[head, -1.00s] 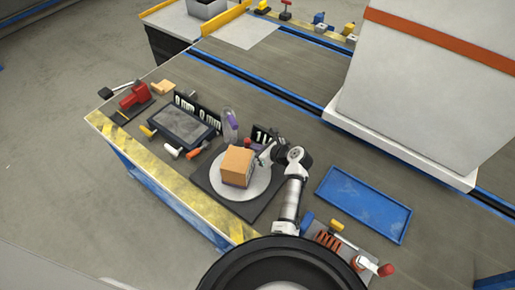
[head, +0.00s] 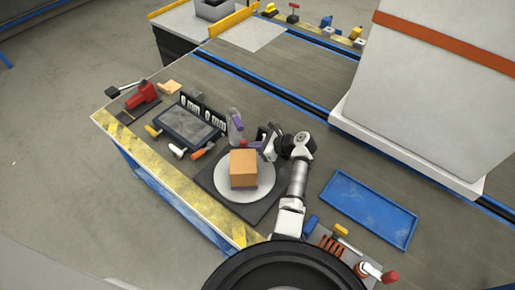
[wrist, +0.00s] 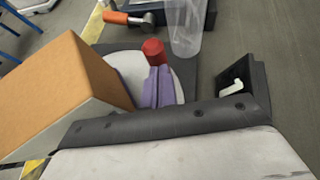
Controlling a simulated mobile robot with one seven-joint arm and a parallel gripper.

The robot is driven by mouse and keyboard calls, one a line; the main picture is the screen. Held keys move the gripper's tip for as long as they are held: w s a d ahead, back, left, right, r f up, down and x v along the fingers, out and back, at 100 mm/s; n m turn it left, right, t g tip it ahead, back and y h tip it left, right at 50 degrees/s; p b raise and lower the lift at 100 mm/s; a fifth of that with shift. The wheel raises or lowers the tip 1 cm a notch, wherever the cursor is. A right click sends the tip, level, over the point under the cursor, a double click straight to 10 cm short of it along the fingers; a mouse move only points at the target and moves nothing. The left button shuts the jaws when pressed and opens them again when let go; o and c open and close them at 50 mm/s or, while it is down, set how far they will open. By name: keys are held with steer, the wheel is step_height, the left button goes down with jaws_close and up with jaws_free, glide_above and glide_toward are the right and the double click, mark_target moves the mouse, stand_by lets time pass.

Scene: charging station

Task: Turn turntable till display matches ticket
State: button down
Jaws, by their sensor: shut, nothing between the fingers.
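The round pale turntable (head: 264,186) sits on a dark square base (head: 212,179) at the bench front. A brown box (head: 243,164) stands on it; it fills the left of the wrist view (wrist: 55,85). A red knob (head: 243,143) stands at the turntable's back rim and shows in the wrist view (wrist: 153,50). My gripper (wrist: 158,86) is shut and empty, with its purple fingers beside the knob; contact is unclear. A dark panel with a white mark (wrist: 236,86) is partly hidden by my arm in the head view. A display with white "0 mm" readings (head: 203,109) stands behind. I cannot identify the ticket.
A dark tablet-like tray (head: 188,128) and small tools lie to the left. A blue tray (head: 368,208) lies right of my arm. A large white cabinet (head: 430,95) stands at the back right.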

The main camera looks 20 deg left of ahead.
mark_target(245, 145)
steer(key=shift+a+f+n+g+b, duration=0.1)
steer(key=shift+a+n+g+b, duration=0.6)
steer(key=shift+a+n+g, duration=0.35)
steer(key=shift+a+n+g+b, duration=0.7)
steer(key=shift+n+g, duration=0.45)
steer(key=shift+g, duration=0.1)
steer(key=shift+s+a+n+g+h+b, duration=0.2)
steer(key=shift+a+n+g+h+b, duration=0.15)
steer(key=shift+a+n+g+b, duration=0.15)
steer(key=shift+s+a+n+g+h+b, duration=0.15)
steer(key=shift+a+n+g+h+b, duration=0.2)
steer(key=shift+n+g+b, duration=0.2)
steer(key=shift+s+a+n+g+h+b, duration=0.3)
steer(key=shift+a+n+g+b, duration=0.1)
steer(key=shift+n+g+b, duration=0.2)
steer(key=shift+a+n, duration=0.1)
steer(key=shift+n, duration=0.15)
